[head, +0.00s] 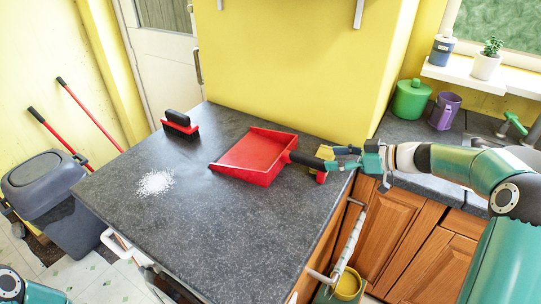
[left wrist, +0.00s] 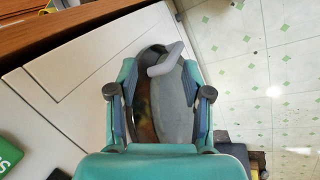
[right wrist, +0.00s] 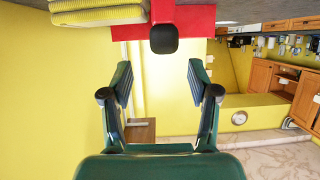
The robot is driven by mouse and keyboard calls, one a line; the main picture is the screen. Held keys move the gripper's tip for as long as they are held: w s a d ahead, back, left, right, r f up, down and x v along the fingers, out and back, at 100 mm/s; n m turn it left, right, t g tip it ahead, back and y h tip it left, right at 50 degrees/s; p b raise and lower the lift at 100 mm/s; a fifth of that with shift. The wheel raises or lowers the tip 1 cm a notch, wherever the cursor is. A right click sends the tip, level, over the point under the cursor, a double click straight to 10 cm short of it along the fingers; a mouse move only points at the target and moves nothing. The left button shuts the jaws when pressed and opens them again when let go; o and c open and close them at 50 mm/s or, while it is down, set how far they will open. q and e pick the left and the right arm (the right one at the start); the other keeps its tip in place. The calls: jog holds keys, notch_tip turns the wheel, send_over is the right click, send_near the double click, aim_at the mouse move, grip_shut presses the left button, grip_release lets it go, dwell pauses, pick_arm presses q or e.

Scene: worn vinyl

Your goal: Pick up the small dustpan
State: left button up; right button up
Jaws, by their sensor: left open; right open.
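The small red dustpan (head: 250,158) lies on the dark worktop (head: 190,230), its black handle (head: 304,159) pointing right toward my right gripper. In the right wrist view the handle's end (right wrist: 164,40) shows ahead of the fingers, against the red pan (right wrist: 195,20). My right gripper (head: 335,158) is open and empty, just off the handle's end; its open fingers also show in the right wrist view (right wrist: 158,82). My left gripper (left wrist: 160,88) is open and empty in the left wrist view, low in front of a white appliance with a round door (left wrist: 165,110).
A red and black brush (head: 180,125) and a patch of white crumbs (head: 155,183) lie on the worktop. Yellow folded cloths (right wrist: 95,12) lie beside the handle. A green canister (head: 411,99) and purple jug (head: 445,110) stand behind my right arm. A grey bin (head: 45,190) stands left.

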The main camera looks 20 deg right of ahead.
aim_at(314, 159)
jog(key=shift+x, duration=1.2)
jog(key=p+x, duration=0.3)
jog(key=x, duration=0.1)
jog(key=shift+w+a, duration=0.1)
jog(key=shift+a, duration=0.4)
jog(key=shift+w+a+f, duration=0.15)
jog(key=shift+w+f, duration=0.05)
grip_shut()
